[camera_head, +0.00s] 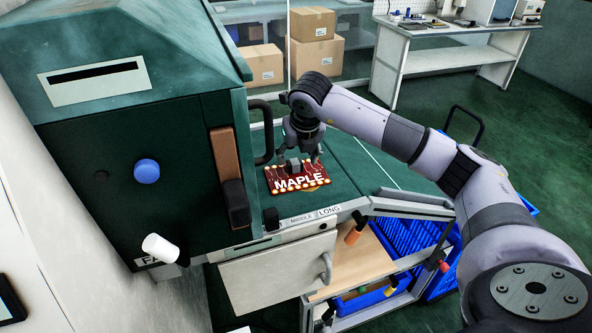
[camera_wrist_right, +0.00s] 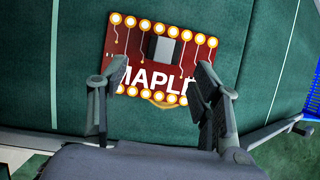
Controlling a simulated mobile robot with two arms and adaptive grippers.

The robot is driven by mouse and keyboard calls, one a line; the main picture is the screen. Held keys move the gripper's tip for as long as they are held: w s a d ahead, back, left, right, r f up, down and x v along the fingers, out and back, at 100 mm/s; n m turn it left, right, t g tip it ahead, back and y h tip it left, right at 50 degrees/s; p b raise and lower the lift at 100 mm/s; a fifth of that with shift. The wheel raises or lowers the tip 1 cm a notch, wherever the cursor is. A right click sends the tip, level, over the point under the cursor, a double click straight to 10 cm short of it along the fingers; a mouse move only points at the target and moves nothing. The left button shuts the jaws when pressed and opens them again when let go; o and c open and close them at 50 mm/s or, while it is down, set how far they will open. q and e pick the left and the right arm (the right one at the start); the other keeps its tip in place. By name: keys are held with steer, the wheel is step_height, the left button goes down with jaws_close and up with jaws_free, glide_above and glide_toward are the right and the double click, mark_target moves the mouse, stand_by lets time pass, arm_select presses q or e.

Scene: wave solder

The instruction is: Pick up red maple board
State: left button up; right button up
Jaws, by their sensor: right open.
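The red maple board (camera_head: 298,178) lies flat on the green work surface beside the machine. It is red with white MAPLE lettering, gold round pads along its edges and a grey block on it. My right gripper (camera_head: 299,157) is above the board, pointing down, with its fingers apart. In the right wrist view the board (camera_wrist_right: 164,50) lies beyond the two open fingers (camera_wrist_right: 150,85), which overlap its lower corners in the picture. Nothing is held. I cannot tell the exact height of the fingertips over the board. My left gripper is not in view.
The dark green machine (camera_head: 120,190) with knobs and a black handle (camera_head: 263,132) stands close left of the board. Blue crates (camera_head: 405,236) stand below the surface at right. Cardboard boxes (camera_head: 313,58) and a white workbench (camera_head: 445,52) are at the back.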

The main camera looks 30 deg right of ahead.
mark_target(296, 166)
steer(key=p+x, duration=0.1)
steer(key=x, duration=0.2)
steer(key=shift+d+f+p, duration=0.1)
steer(key=shift+f+p, duration=0.2)
steer(key=shift+f, duration=0.1)
steer(key=shift+w+f, duration=0.15)
steer(key=shift+f, duration=0.3)
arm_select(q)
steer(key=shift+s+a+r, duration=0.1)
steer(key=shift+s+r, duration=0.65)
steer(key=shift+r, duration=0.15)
arm_select(e)
steer(key=shift+c, duration=0.5)
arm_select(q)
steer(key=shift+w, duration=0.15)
arm_select(e)
jaws_close()
